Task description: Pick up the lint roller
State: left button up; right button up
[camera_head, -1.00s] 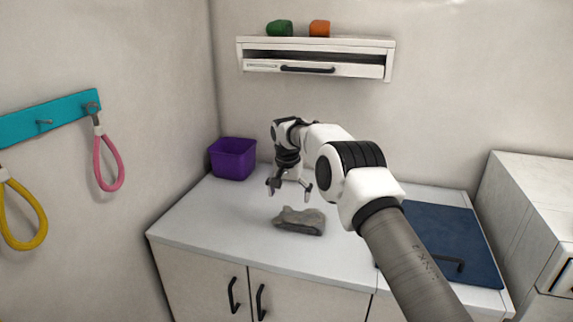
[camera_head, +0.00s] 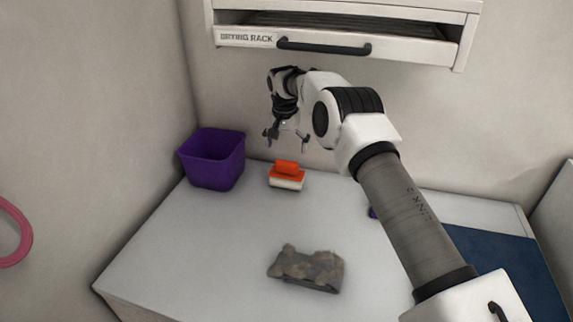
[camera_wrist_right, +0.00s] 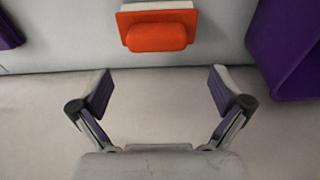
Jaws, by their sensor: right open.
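I see nothing that is clearly the lint roller. A small purple piece (camera_head: 373,212) shows beside my right forearm, which hides most of it. A purple shape also shows at the top left of the right wrist view (camera_wrist_right: 8,36); I cannot tell what it is. My right gripper (camera_head: 286,141) is open and empty, raised over the back of the counter near the wall. In the right wrist view, its fingers (camera_wrist_right: 162,82) are spread with nothing between them. An orange block with a white base (camera_head: 287,175) sits on the counter near the gripper, apart from it.
A purple bin (camera_head: 213,160) stands at the counter's back left. A grey-brown lumpy thing (camera_head: 307,268) lies nearer the front. The drying rack (camera_head: 340,42) juts from the wall above the gripper. A blue mat (camera_head: 500,262) lies at the right. The counter's left middle (camera_head: 190,245) is clear.

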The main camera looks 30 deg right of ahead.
aim_at(287, 162)
jog(key=shift+s+a+f+p, duration=0.25)
jog(key=shift+s+f+p, duration=0.1)
jog(key=shift+f+p, duration=0.15)
jog(key=shift+s+a+f+p, duration=0.2)
jog(key=shift+s+f+p, duration=0.15)
jog(key=shift+f, duration=0.2)
jog(key=f, duration=0.3)
jog(key=w+d+f+p, duration=0.1)
jog(key=shift+f, duration=0.3)
jog(key=shift+a+r, duration=0.1)
jog(key=shift+a, duration=0.05)
jog(key=shift+s+a+r, duration=0.1)
jog(key=shift+s, duration=0.05)
jog(key=c, duration=0.5)
pick_arm(q)
jog(key=r, duration=0.1)
jog(key=s+r, duration=0.1)
jog(key=r, duration=0.1)
jog(key=shift+a, duration=0.2)
pick_arm(e)
jog(key=c, duration=0.7)
